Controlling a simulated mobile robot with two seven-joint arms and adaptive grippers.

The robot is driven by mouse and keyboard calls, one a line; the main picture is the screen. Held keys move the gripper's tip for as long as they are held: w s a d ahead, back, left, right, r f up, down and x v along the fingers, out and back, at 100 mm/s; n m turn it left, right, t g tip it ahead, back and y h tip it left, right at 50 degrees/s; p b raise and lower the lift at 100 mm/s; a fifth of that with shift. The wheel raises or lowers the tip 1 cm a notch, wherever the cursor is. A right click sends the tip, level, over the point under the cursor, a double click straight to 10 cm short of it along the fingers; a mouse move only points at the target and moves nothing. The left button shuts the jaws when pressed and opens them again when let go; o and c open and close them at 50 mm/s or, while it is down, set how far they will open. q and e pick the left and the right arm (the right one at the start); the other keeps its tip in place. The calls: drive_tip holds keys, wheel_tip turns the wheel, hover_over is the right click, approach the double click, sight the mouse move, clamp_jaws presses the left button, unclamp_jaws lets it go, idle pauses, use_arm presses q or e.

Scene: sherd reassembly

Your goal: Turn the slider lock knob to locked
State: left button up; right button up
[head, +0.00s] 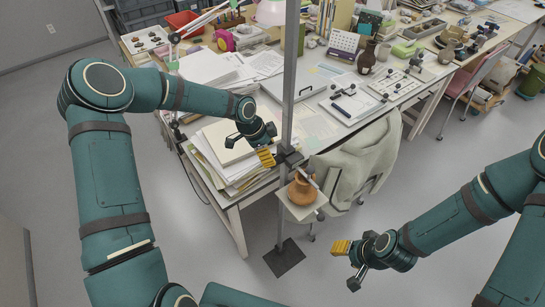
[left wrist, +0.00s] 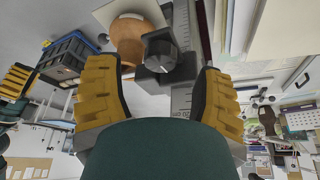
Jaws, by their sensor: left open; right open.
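A vertical metal rail (head: 288,90) stands in front of the desk with a dark slider block (head: 291,157) clamped on it. In the left wrist view the dark slider knob (left wrist: 160,52) sits beside the scale-marked rail (left wrist: 182,100), and a pale line shows on its face. A small white platform (head: 301,213) beneath the slider carries an orange-brown clay pot (head: 302,190). My left gripper (head: 251,150) is open just left of the slider; its yellow fingers (left wrist: 162,95) lie either side of the knob in the picture, apart from it. My right gripper (head: 348,265) is open and empty at lower right.
The desk behind holds paper stacks (head: 225,145), a white tray (head: 350,105) and a dark brown jar (head: 367,57). A chair with a pale cloth (head: 355,160) stands right of the rail. The rail's dark base plate (head: 284,258) rests on the floor.

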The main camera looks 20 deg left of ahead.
use_arm(q)
drive_tip(key=shift+x, duration=1.5)
clamp_jaws()
